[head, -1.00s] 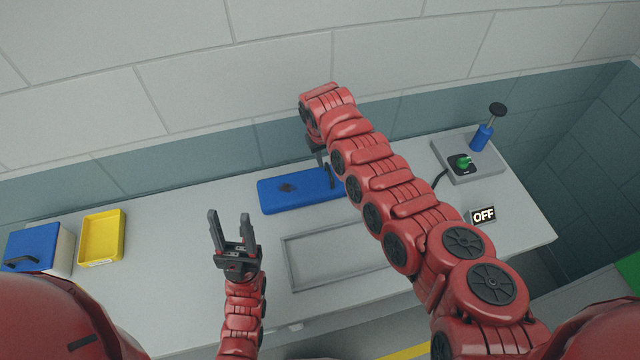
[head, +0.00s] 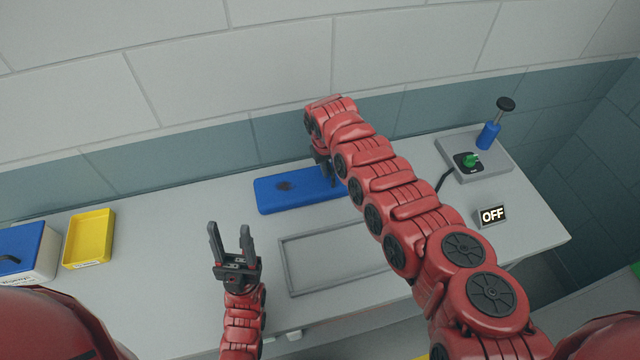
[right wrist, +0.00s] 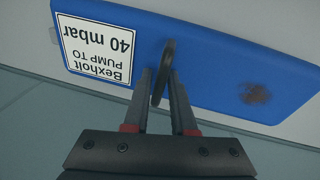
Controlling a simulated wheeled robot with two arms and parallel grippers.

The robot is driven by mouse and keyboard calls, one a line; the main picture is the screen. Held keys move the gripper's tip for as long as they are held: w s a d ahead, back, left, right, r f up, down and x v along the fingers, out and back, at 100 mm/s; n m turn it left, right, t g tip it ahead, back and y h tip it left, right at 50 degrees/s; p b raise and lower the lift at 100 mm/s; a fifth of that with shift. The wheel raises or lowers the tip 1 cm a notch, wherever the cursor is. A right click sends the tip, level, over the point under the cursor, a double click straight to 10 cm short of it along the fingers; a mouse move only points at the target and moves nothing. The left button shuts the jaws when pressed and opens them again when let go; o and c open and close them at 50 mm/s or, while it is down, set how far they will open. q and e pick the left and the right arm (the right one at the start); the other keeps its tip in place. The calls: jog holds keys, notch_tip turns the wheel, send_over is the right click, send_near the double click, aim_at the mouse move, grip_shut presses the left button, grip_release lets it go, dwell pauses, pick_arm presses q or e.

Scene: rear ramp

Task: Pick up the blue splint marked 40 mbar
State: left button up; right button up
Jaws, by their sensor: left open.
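The blue splint (head: 292,190) lies flat on the grey bench near the wall in the head view. My right gripper (head: 328,174) is over the splint's right part. Its two fingers (right wrist: 165,92) are close on either side of the strap; whether they grip it is unclear. My arm hides the splint's right end in the head view. My left gripper (head: 233,240) is open and empty, above the bench's front.
A yellow tray (head: 67,238) and a white box with a blue lid (head: 38,262) stand at the left. A grey rectangular frame (head: 283,265) lies mid-bench. The wall closes the back.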

grip_shut()
jog(key=shift+w, duration=0.1)
dwell(1.1)
